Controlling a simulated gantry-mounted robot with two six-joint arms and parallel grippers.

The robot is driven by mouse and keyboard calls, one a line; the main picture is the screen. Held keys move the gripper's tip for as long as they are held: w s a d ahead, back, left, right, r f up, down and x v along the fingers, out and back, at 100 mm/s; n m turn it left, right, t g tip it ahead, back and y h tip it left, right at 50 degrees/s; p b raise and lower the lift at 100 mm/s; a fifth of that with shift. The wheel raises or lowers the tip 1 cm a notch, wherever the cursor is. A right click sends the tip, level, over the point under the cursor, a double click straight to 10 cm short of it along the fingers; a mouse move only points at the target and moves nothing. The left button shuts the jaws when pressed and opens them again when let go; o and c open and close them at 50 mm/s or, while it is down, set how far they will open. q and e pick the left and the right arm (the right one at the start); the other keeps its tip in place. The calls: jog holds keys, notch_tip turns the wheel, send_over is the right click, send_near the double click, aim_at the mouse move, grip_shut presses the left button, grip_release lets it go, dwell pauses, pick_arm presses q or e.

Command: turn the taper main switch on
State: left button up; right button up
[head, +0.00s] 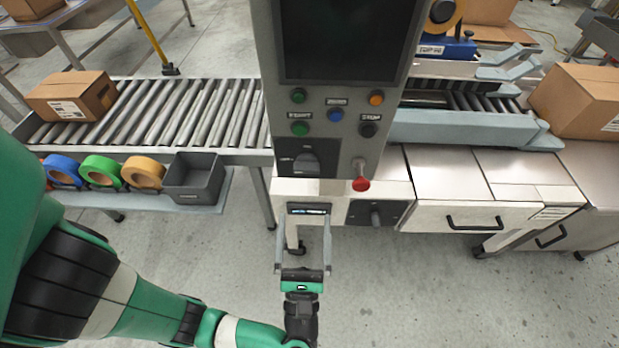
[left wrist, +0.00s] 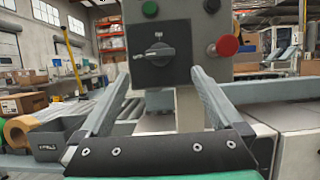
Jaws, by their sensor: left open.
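A rotary switch (head: 305,163) with a dark handle sits on a black plate low on the grey control panel (head: 340,110). In the left wrist view the switch (left wrist: 155,54) is ahead, its handle lying roughly level. A second black plate with a knob (head: 376,215) is lower right on the machine body. Labels are too small to tell which is the taper's main switch. My left gripper (head: 302,225) is open and empty, below and in front of the first switch. In the left wrist view its fingers (left wrist: 160,75) spread either side below the switch, apart from it.
A red mushroom button (head: 361,184) protrudes right of the switch. Green, blue, orange and black buttons sit above. Left are a roller conveyor (head: 190,115), a carton (head: 72,96), tape rolls (head: 103,170) and a grey bin (head: 193,178). Floor below is clear.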

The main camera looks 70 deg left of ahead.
aim_at(307, 173)
pick_arm(q)
jog(key=x, duration=1.1)
jog(key=shift+a+r, duration=0.1)
jog(key=shift+r, duration=0.1)
jog(key=c, duration=1.3)
